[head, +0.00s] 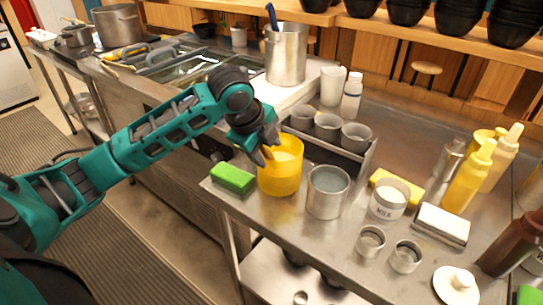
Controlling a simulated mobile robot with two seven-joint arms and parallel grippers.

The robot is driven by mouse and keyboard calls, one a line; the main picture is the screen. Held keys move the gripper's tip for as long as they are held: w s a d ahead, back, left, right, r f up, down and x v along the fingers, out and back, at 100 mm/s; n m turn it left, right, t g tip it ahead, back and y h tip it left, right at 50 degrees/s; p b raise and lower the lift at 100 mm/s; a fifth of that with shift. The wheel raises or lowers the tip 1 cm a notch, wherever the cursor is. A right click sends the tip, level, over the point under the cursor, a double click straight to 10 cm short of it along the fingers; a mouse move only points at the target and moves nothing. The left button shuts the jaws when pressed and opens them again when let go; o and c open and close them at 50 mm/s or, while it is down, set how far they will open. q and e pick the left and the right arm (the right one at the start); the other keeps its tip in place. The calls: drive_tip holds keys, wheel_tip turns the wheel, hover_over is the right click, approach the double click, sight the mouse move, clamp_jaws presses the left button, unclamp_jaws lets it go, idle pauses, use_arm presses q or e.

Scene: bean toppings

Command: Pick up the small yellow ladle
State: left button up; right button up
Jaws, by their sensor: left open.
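My left gripper (261,152) is at the back left rim of a yellow tub (281,178) on the steel counter. It is open, with its fingers pointing down. A small yellowish piece shows by the fingertips at the rim. I cannot tell whether it is the handle of the small yellow ladle or part of a finger. No ladle can be clearly made out. The gripper hides part of the tub's rim. My right gripper is not in view.
A green sponge (233,178) lies left of the tub, near the counter edge. A metal cup (327,195) stands close on its right. Behind is a rack (352,158) of metal cups. Yellow bottles (467,180) and a milk tin (389,202) stand further right.

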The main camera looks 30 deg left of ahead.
use_arm(q)
drive_tip(key=shift+c, duration=0.3)
clamp_jaws()
